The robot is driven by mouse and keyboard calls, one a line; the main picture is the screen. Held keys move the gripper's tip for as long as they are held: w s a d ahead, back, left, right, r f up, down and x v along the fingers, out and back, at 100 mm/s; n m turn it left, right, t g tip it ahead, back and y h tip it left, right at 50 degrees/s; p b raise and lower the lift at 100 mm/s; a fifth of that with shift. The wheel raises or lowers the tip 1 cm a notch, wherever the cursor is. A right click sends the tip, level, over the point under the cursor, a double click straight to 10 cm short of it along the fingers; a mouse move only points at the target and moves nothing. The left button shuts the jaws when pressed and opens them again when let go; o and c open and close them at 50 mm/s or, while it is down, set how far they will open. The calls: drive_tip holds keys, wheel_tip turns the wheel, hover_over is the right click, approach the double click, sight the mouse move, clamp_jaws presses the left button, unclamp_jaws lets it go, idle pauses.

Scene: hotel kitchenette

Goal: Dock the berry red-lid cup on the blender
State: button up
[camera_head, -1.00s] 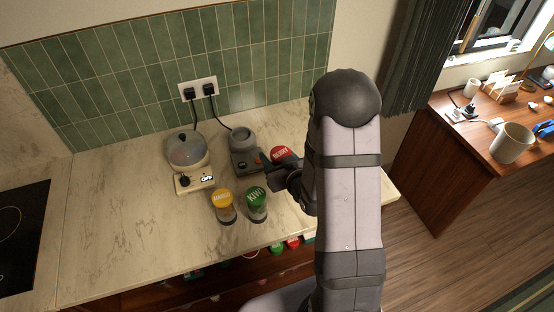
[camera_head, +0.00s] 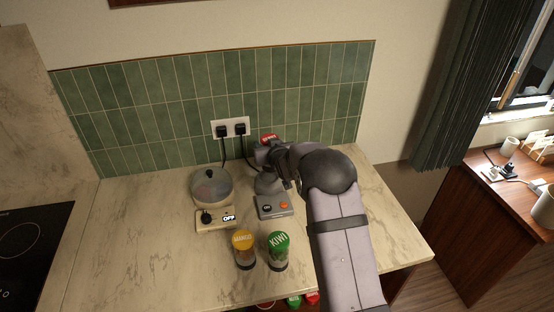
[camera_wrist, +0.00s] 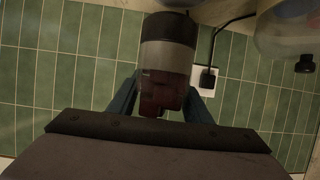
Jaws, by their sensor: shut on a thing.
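The berry cup shows its red lid (camera_head: 268,137) above my gripper (camera_head: 268,154) in the head view. My gripper is shut on the cup. The cup looks roughly upright. My gripper partly hides the cup and blender top; I cannot tell whether they touch.
A cream appliance (camera_head: 211,187) with a clear dome and an "OFF" display stands left of the blender. A yellow-lid cup (camera_head: 243,248) and a green-lid kiwi cup (camera_head: 278,250) stand in front. The wall outlet (camera_head: 230,128) and tiled wall are behind. The counter's left part is clear.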

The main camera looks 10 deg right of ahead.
drive_tip(key=shift+w+a+r, duration=0.25)
drive_tip(key=shift+w+r, duration=0.05)
drive_tip(key=shift+w, duration=0.15)
drive_tip(key=shift+f+b, duration=1.6)
drive_tip(key=shift+f, duration=1.25)
drive_tip(key=shift+b, duration=0.5)
drive_tip(key=shift+f+b, duration=0.5)
drive_tip(key=shift+f, duration=0.1)
